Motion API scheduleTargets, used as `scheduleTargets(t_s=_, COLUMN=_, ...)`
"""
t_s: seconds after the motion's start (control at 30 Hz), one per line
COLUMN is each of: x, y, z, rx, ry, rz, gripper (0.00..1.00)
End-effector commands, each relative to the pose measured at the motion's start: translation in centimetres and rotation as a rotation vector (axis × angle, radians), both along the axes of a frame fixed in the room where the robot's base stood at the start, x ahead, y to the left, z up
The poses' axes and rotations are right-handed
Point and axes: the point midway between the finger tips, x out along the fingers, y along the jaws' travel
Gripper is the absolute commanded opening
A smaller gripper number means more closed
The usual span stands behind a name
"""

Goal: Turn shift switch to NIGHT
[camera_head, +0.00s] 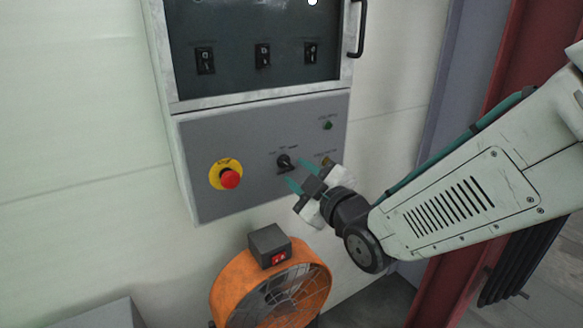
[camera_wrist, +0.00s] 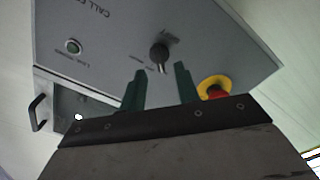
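The shift switch, a small black rotary knob (camera_head: 285,161), sits on the grey lower panel right of the emergency stop. Small labels surround it, too blurred to read surely. In the wrist view the knob (camera_wrist: 159,53) lies just beyond and between my fingertips. My gripper (camera_head: 308,177) is in front of the panel, below and right of the knob in the head view. Its two green fingers (camera_wrist: 160,78) are spread apart with nothing between them. They look apart from the knob.
A red emergency stop (camera_head: 230,178) on a yellow ring is left of the knob. A green button (camera_head: 328,125) is at upper right. Black rocker switches (camera_head: 263,56) and a handle (camera_head: 357,28) are above. An orange fan (camera_head: 238,283) stands below.

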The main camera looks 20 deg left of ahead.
Motion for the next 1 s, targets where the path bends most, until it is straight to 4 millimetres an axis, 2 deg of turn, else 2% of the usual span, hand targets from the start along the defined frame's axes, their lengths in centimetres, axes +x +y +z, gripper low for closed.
scheduleTargets(t_s=0.23, x=2.1, y=2.4, z=0.0, rx=0.000, ry=0.001, rz=-0.001, gripper=0.32)
scheduleTargets(t_s=0.57, x=2.5, y=2.9, z=0.0, rx=0.000, ry=0.002, rz=-0.001, gripper=0.32)
scheduleTargets(t_s=0.6, x=2.5, y=2.8, z=0.0, rx=0.000, ry=0.002, rz=-0.001, gripper=0.29)
scheduleTargets(t_s=0.7, x=2.5, y=2.8, z=0.0, rx=0.000, ry=0.002, rz=-0.001, gripper=0.01)
scheduleTargets(t_s=1.0, x=2.5, y=2.8, z=0.0, rx=0.007, ry=0.010, rz=-0.001, gripper=0.00)
